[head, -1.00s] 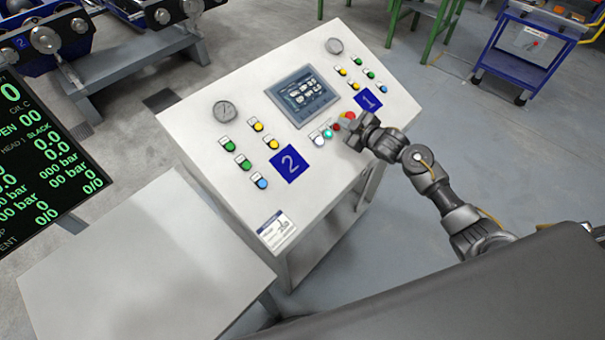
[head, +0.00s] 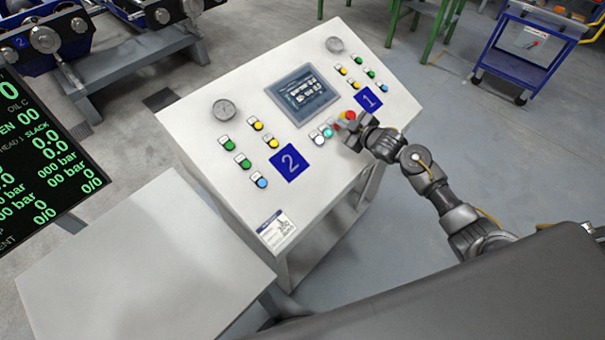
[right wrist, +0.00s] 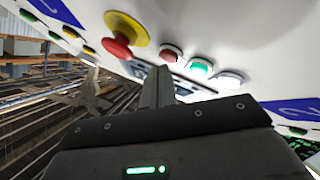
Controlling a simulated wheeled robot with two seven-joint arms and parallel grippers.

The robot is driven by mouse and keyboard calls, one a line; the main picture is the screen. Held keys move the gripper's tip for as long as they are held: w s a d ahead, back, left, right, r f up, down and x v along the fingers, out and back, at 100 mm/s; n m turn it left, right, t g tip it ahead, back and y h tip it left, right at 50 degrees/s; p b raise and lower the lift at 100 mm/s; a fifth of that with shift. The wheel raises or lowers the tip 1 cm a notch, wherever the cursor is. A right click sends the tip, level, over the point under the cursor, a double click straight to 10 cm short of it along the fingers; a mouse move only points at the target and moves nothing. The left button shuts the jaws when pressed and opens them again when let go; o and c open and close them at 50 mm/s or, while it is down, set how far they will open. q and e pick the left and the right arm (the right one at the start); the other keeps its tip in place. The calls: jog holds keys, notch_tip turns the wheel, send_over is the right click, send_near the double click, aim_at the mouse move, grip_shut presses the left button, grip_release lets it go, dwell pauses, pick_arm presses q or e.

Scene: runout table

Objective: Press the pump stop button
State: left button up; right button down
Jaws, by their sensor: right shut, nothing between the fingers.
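The sloped white control desk (head: 225,175) carries a small red button (head: 337,126) beside a lit green button (head: 328,132) and a white button (head: 319,140). In the right wrist view the small red button (right wrist: 170,52) sits between the red mushroom button (right wrist: 118,46) on its yellow collar and the lit green button (right wrist: 200,68). No label by the buttons is legible. My right gripper (head: 351,142) is shut and empty, close to this row at the desk's near side. Its fingers (right wrist: 156,88) appear just short of the small red button; contact cannot be told.
The mushroom button (head: 350,115) is very near my right gripper. A screen (head: 301,94), gauges and other coloured buttons fill the desk. A grey table (head: 140,265) stands at the lower left. A blue cart (head: 525,55) stands on open floor at the back right.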

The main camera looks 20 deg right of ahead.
jog(key=shift+w+a+f+b, duration=0.1)
jog(key=shift+w+f+b, duration=0.05)
jog(key=shift+f+b, duration=0.25)
dwell(0.7)
jog(key=shift+r, duration=0.1)
jog(key=shift+s+d+r+p, duration=0.2)
jog(key=shift+s+r+p, duration=0.15)
jog(key=shift+r+p, duration=0.55)
jog(key=shift+p, duration=0.3)
jog(key=r+p, duration=0.1)
jog(key=p, duration=0.1)
jog(key=s+d+r+p, duration=0.1)
jog(key=r+p, duration=0.1)
jog(key=s+r+p, duration=0.1)
jog(key=r+p, duration=0.1)
jog(key=shift+s+d, duration=0.1)
jog(key=shift+d, duration=0.05)
dwell(0.8)
